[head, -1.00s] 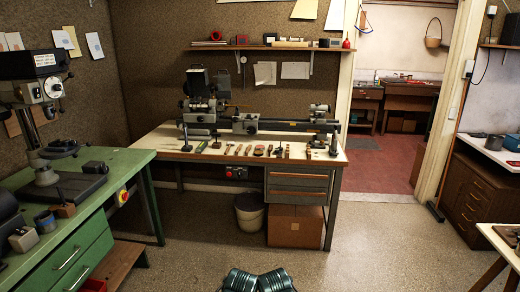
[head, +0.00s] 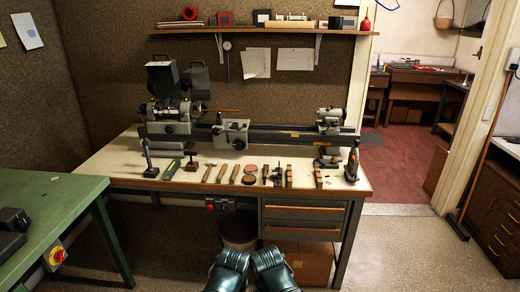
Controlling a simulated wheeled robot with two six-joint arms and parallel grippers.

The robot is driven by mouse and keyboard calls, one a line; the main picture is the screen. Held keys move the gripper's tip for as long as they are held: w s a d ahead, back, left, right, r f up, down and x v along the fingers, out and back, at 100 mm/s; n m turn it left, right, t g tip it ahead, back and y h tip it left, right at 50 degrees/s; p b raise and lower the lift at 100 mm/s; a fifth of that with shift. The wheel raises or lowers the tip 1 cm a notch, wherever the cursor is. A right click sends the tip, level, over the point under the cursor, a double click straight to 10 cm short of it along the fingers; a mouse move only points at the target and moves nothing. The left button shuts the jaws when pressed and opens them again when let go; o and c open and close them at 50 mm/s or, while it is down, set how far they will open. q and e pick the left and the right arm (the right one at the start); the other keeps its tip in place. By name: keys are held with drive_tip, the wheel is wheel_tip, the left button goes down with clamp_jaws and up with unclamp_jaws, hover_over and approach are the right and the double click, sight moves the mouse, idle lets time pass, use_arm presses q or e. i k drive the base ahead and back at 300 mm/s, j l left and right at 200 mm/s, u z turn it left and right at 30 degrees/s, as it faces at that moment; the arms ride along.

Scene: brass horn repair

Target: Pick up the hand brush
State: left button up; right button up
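A row of small tools lies along the front edge of the cream-topped bench (head: 105,160). It includes a hammer (head: 208,171), slim wooden-handled tools (head: 234,174) and wooden block-like pieces (head: 289,175) and (head: 318,178). The hand brush is probably among these, but they are too small for me to tell which one it is. Two dark green, ribbed parts of my own arms show at the bottom centre, below the bench front. Neither gripper's fingers are in view.
A lathe (head: 236,134) spans the back of the bench. A green bench (head: 40,205) stands at the left, and a bin (head: 238,232) and cardboard box (head: 305,262) sit under the cream-topped bench. Floor (head: 400,245) is clear at the right, near the doorway.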

sight(265, 173)
drive_tip(key=i+j+z, duration=0.1)
drive_tip(key=i+z, duration=0.15)
drive_tip(key=i, duration=0.3)
drive_tip(key=i+j+z, duration=0.25)
drive_tip(key=i, duration=0.3)
drive_tip(key=i+j+z, duration=0.25)
drive_tip(key=i, duration=0.25)
